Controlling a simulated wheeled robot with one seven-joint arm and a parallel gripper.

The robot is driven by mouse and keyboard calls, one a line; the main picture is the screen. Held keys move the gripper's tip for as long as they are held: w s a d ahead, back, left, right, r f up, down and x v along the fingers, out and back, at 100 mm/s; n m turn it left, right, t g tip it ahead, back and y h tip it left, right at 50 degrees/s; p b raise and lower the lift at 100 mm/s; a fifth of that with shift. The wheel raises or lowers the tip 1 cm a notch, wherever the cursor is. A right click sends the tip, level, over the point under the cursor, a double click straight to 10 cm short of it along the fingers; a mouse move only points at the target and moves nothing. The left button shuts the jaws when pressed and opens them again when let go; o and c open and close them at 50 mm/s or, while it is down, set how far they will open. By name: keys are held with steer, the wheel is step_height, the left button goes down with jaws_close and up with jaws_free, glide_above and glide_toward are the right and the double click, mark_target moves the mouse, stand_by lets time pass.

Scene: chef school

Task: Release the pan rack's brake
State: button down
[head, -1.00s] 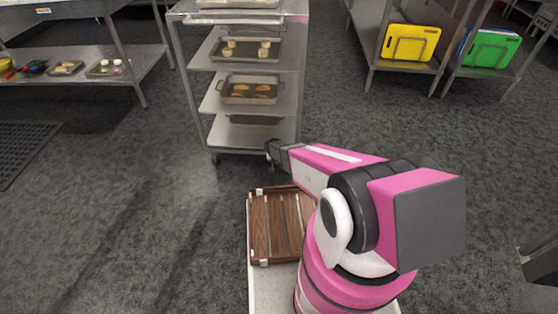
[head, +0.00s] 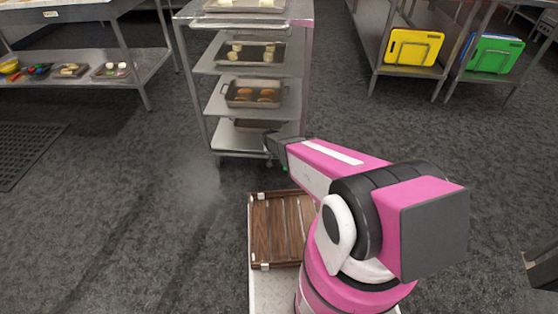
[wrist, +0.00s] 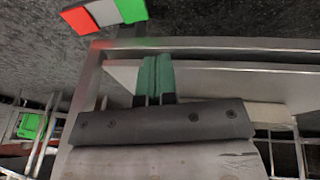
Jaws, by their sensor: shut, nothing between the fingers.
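The pan rack (head: 307,75) is a grey metal rack on casters, with several shelves, straight ahead in the head view. In the wrist view its brake pedal (wrist: 103,12) shows at the upper left, with red, white and green parts. My gripper (head: 277,150) is low at the rack's near right corner. In the wrist view my gripper (wrist: 157,58) is shut and empty, its green fingers together beside the rack's bottom frame. The pedal lies just beyond the fingertips, up and left in that picture. I cannot tell whether they touch.
Trays of food (head: 255,94) sit on the rack's shelves. A wooden slatted tray (head: 262,245) lies in front of me. Metal tables stand at the left (head: 130,65) and right (head: 375,65), the right one with a yellow board (head: 414,46). The floor left of the rack is open.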

steer(key=shift+a+v, duration=0.15)
steer(key=shift+v, duration=0.75)
steer(key=shift+a+v, duration=0.15)
steer(key=shift+v, duration=0.75)
steer(key=shift+f, duration=0.1)
steer(key=s+d+r+g, duration=0.1)
steer(key=s+d+r, duration=0.3)
steer(key=s+r, duration=0.3)
steer(key=s+d+r+n+g+y, duration=0.1)
steer(key=s+d+r, duration=0.3)
steer(key=s+r, duration=0.4)
steer(key=s+d+r+g+y, duration=0.1)
steer(key=s+d+r, duration=0.3)
steer(key=r, duration=1)
steer(key=s, duration=0.3)
steer(key=shift+d+r, duration=0.15)
steer(key=shift+d, duration=0.15)
